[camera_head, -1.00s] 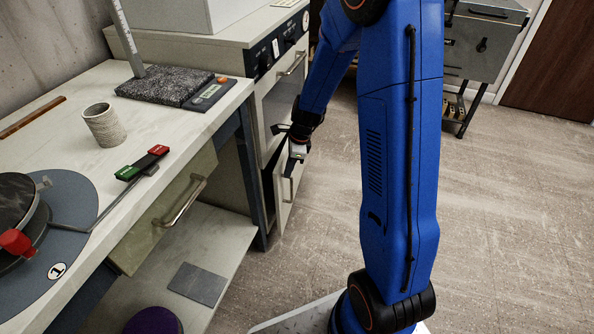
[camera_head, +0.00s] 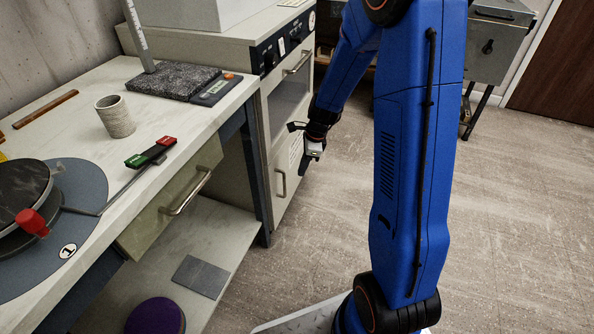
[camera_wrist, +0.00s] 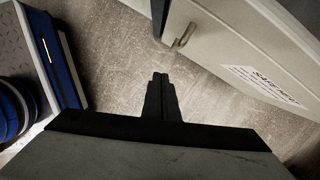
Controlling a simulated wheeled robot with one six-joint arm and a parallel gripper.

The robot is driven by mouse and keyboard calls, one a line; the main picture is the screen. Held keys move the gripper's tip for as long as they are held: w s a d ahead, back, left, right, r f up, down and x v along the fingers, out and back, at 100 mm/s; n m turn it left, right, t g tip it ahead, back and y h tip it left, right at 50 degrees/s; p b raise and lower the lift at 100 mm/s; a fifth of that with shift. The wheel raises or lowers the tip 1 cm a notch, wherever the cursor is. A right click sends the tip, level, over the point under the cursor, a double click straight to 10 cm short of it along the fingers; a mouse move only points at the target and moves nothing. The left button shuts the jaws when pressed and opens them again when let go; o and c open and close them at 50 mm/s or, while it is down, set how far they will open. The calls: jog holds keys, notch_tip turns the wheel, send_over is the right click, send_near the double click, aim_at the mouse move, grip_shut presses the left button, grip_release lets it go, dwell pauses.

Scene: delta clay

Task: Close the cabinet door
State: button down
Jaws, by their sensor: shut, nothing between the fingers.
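The cabinet door (camera_head: 290,198) is a pale panel low on the cabinet, below a drawer-like front, with a small metal handle (camera_head: 281,183) near its left edge. It looks flush or almost flush with the cabinet front; a small gap cannot be ruled out. In the wrist view the door (camera_wrist: 222,55) fills the upper right, with its handle (camera_wrist: 184,36) and a printed label (camera_wrist: 262,85). My gripper (camera_head: 304,171) is shut and empty, just to the right of the door in the head view. Its closed fingers (camera_wrist: 160,78) show apart from the door in the wrist view.
The workbench (camera_head: 190,128) stands at left, its drawer handle (camera_head: 187,192) sticking out beside a blue leg (camera_head: 252,170). A cup (camera_head: 116,117) and a dark block (camera_head: 172,82) stand on it. The floor (camera_head: 520,220) to the right is open.

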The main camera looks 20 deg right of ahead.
jog(key=v, duration=0.8)
jog(key=s+a+r+n+t+h, duration=0.1)
jog(key=s+a+r+n+t, duration=0.1)
jog(key=s+r+n, duration=1.05)
jog(key=s+r+n+t, duration=0.1)
jog(key=s+r+n, duration=0.2)
jog(key=s, duration=0.5)
jog(key=s+r+n+h, duration=0.1)
jog(key=s+r+n, duration=0.1)
jog(key=s+n, duration=0.4)
jog(key=s, duration=0.3)
jog(key=shift+s+r+t+h, duration=0.2)
jog(key=shift+r+t+h, duration=0.1)
jog(key=shift+r+t, duration=0.1)
jog(key=shift+n, duration=0.25)
